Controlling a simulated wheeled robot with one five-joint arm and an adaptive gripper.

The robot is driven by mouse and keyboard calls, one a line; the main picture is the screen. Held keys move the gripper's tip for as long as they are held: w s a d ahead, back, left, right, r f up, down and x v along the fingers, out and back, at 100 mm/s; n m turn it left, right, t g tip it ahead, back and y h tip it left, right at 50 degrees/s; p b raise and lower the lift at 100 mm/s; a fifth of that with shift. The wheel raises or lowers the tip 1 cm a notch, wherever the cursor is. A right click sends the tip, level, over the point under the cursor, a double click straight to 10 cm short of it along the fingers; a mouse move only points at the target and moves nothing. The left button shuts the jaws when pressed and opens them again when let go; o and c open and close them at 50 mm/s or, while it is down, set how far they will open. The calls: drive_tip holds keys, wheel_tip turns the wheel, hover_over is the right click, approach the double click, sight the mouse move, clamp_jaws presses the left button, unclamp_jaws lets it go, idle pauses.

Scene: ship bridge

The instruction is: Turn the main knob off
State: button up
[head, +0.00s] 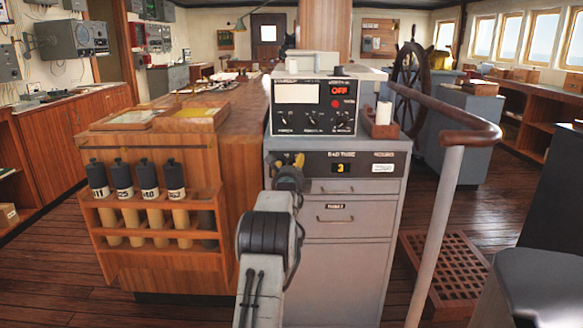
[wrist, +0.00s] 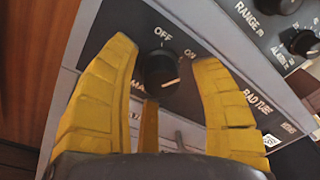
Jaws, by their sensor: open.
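The main knob (wrist: 161,69) is a round black knob on a dark panel strip, with OFF printed above it and ON at its upper right. A short white mark shows on its lower right part. My gripper (wrist: 165,54) is open, its yellow fingers on either side of the knob, with a visible gap to each. In the head view my gripper (head: 288,160) is at the left end of the panel strip (head: 315,168) on the grey cabinet and hides the knob there.
Above the strip is a control box (head: 313,106) with several knobs and a red OFF display. A small display (head: 341,168) reads 3. A wooden rack (head: 155,215) with dark-capped tubes stands at left. A curved handrail (head: 440,200) is at right.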

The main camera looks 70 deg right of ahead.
drive_tip(key=shift+o, duration=0.2)
drive_tip(key=shift+d, duration=0.2)
clamp_jaws()
idle(0.5)
drive_tip(key=n+b, duration=0.1)
drive_tip(key=b, duration=0.1)
drive_tip(key=shift+w+f+n+b, duration=0.1)
drive_tip(key=shift+f+n+b, duration=0.1)
drive_tip(key=shift+n+b, duration=0.9)
drive_tip(key=shift+b, duration=0.35)
drive_tip(key=shift+r+n+b, duration=0.25)
drive_tip(key=shift+n+b, duration=0.75)
drive_tip(key=shift+n, duration=0.4)
